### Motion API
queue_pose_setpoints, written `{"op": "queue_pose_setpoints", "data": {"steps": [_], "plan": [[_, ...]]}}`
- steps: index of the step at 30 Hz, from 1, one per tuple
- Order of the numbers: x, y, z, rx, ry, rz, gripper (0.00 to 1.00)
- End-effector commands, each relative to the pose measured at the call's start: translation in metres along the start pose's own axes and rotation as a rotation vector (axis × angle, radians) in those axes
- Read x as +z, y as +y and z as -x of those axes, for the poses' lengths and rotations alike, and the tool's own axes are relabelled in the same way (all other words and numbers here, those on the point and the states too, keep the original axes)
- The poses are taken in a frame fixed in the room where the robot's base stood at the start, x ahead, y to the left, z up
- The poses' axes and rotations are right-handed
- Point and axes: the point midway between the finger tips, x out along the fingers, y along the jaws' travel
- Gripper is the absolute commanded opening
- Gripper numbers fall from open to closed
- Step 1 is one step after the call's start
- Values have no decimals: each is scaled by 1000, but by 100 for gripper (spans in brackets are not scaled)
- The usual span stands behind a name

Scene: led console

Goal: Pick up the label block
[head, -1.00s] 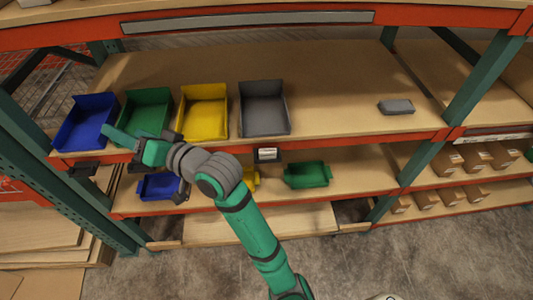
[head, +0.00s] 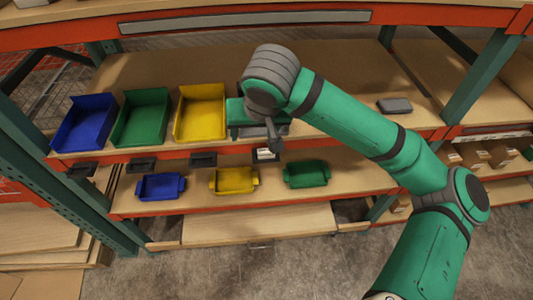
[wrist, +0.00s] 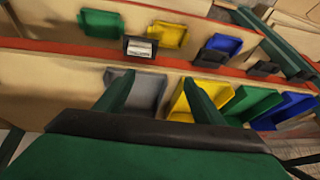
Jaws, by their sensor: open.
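The label block (head: 266,154), dark with a white printed face, sits at the red front edge of the upper shelf, below the grey bin's place. It also shows in the wrist view (wrist: 140,48), upright and unobstructed. My gripper (wrist: 160,92) is open and empty, its two green fingers spread apart over the grey bin (wrist: 148,92). The label block lies beyond the fingertips, apart from them. In the head view my wrist hides most of the grey bin and the gripper is just above the label block.
Blue (head: 84,123), green (head: 141,117) and yellow (head: 201,112) bins stand left on the upper shelf. Dark holders (head: 142,165) line the red beam. Smaller blue, yellow and green bins (head: 306,174) sit below. A grey block (head: 395,105) lies at right.

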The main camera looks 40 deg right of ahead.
Motion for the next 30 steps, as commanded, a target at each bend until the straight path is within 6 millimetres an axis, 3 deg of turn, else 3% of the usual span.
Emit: {"op": "queue_pose_setpoints", "data": {"steps": [3, 6, 15, 23, 30], "plan": [[4, 25, 7, 80, -28, -19, 62], [8, 34, 6, 108, -42, -28, 62], [10, 40, -34, 112, -44, -31, 62], [12, 42, -51, 111, -42, -30, 62], [18, 48, -83, 113, -42, -33, 62]]}}
